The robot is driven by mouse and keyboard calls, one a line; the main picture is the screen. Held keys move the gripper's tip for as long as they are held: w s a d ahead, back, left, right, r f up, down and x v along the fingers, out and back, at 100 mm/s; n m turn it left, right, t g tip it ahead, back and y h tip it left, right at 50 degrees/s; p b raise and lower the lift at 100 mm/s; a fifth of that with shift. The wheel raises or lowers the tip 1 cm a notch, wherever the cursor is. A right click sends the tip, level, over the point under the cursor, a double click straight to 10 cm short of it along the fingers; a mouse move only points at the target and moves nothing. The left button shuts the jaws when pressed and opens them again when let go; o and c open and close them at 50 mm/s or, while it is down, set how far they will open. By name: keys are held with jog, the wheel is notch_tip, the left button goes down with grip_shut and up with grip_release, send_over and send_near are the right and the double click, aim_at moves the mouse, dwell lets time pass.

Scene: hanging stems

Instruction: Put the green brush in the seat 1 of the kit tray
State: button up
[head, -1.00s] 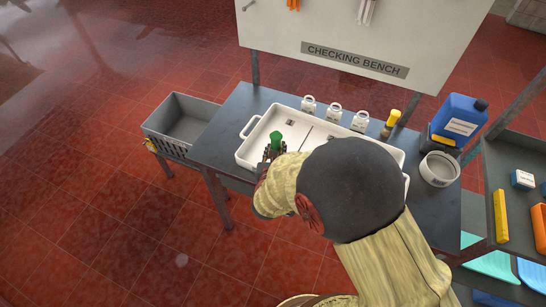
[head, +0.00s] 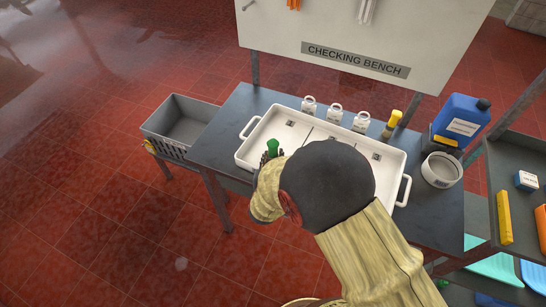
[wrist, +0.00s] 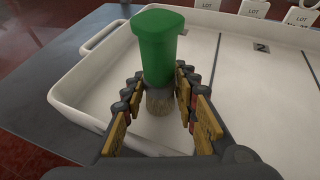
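The green brush (wrist: 158,45) is upright in the wrist view, handle up and pale bristles down. My gripper (wrist: 160,88) is shut around its lower part, fingers on both sides. In the head view the green handle (head: 272,147) shows at the front left of the white kit tray (head: 246,156); my arm hides most of the gripper there. The brush is over the tray's left compartment. I cannot tell whether the bristles touch the floor. A number 2 plate (wrist: 262,47) marks the compartment to the right; the seat 1 number is not readable.
Several white LOT tags (head: 334,116) stand behind the tray. A yellow-handled brush (head: 392,122), a white bowl (head: 441,170) and a blue canister (head: 460,121) are at the right. A grey crate (head: 180,122) stands left of the bench.

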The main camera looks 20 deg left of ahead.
jog(key=o, duration=0.3)
jog(key=shift+o, duration=0.2)
jog(key=shift+r, duration=0.15)
jog(key=shift+s+r, duration=0.2)
jog(key=p+v, duration=0.2)
jog(key=v, duration=0.9)
jog(key=shift+s, duration=0.25)
jog(key=shift+d+r, duration=0.1)
jog(key=shift+d, duration=0.05)
